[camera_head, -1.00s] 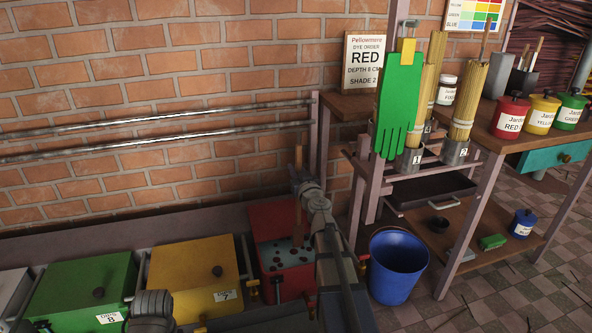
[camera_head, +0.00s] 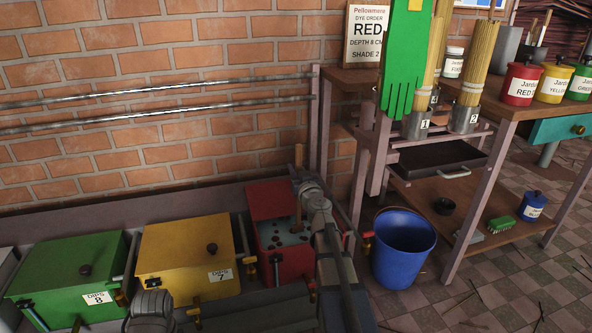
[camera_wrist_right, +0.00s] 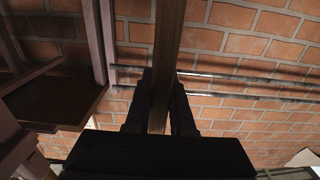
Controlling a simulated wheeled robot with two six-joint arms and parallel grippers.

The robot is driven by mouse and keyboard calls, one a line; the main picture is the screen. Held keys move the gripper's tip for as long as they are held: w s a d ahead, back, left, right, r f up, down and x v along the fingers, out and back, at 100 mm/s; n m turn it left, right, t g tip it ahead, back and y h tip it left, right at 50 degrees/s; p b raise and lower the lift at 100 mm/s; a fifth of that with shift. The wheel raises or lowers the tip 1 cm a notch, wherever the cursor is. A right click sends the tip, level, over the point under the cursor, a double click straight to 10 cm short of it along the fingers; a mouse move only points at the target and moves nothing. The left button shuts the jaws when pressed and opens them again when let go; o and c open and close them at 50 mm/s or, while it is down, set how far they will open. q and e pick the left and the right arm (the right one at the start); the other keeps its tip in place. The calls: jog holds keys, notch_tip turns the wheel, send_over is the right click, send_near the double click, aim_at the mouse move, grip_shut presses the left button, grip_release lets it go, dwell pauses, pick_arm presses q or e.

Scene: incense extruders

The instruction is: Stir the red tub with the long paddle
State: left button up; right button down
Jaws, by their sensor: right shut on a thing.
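The red tub (camera_head: 291,265) stands at the end of the row of tubs with its lid (camera_head: 268,200) raised at the back. It holds greyish liquid with dark floating bits. My right gripper (camera_head: 298,184) is shut on the long wooden paddle (camera_head: 299,158) above the tub. The paddle is about upright, and its lower part goes down into the tub's opening; its bottom end is hidden. In the right wrist view, the paddle (camera_wrist_right: 168,40) stands between the two dark fingers of the gripper (camera_wrist_right: 160,108).
The yellow tub (camera_head: 175,260) and green tub (camera_head: 60,275) stand closed to the left. A blue bucket (camera_head: 402,255) is on the floor at right. A green glove (camera_head: 407,50) hangs beside the bench. A sign (camera_head: 366,30) reads RED, depth 8 cm, shade 2.

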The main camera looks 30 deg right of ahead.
jog(key=shift+f, duration=0.1)
jog(key=shift+s+d, duration=0.8)
jog(key=shift+d, duration=2.6)
jog(key=w+a, duration=0.3)
jog(key=a, duration=1)
jog(key=shift+w+a, duration=0.15)
jog(key=shift+a, duration=0.2)
jog(key=s+d, duration=0.3)
jog(key=d, duration=1)
jog(key=shift+s+d, duration=0.15)
jog(key=shift+d, duration=0.2)
